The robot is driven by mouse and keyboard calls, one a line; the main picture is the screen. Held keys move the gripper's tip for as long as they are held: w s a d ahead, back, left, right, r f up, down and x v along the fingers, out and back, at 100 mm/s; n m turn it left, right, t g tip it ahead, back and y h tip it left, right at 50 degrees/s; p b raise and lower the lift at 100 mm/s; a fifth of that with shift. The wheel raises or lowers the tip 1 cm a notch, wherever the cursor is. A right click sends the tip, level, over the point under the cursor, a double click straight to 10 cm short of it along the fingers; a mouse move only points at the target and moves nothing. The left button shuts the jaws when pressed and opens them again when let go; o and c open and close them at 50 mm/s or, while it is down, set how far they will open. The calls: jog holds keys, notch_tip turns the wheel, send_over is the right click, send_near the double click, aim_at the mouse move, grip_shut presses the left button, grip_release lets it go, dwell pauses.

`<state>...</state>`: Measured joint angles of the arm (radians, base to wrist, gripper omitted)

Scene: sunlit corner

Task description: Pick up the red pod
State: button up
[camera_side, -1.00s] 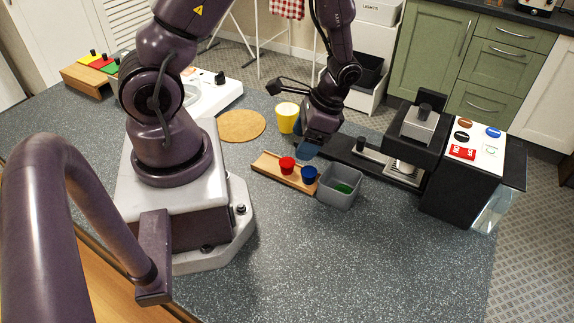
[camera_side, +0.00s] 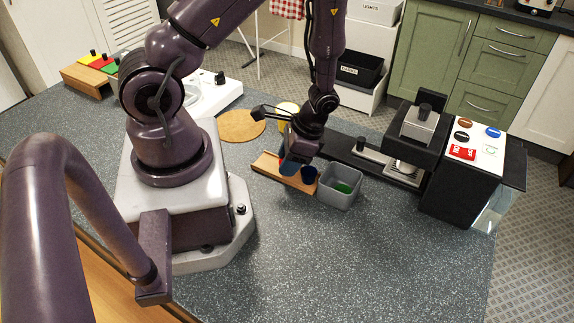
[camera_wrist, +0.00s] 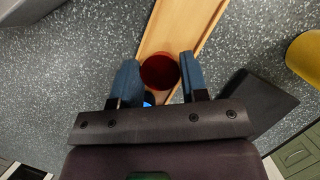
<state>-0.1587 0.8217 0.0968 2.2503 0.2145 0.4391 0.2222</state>
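The red pod (camera_wrist: 159,71) sits on a narrow wooden board (camera_wrist: 187,28) in the wrist view. My gripper (camera_wrist: 158,65) is open, its two blue fingers on either side of the pod. A small gap shows on the left and a narrower one on the right. In the side view my gripper (camera_side: 292,165) is low over the wooden board (camera_side: 265,166) and hides the red pod. A dark blue pod (camera_side: 309,175) stands beside it on the board; only a bit of it (camera_wrist: 149,98) shows in the wrist view.
A grey bin (camera_side: 341,200) with something green inside stands right of the board. The black coffee machine (camera_side: 405,150) is further right. The speckled counter in front is clear.

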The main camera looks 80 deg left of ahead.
jog(key=c, duration=0.4)
jog(key=shift+r, duration=0.1)
notch_tip(320, 180, up, 9)
jog(key=shift+f, duration=0.1)
jog(key=w+d+r, duration=0.2)
jog(key=w+r, duration=0.2)
jog(key=w, duration=0.5)
jog(key=w+d+r, duration=0.2)
jog(key=w+r, duration=0.3)
jog(key=w, duration=0.4)
jog(key=w+d+r, duration=0.2)
jog(key=w+r, duration=0.3)
jog(key=w, duration=0.4)
jog(key=shift+d, duration=0.2)
jog(key=shift+w+r, duration=0.1)
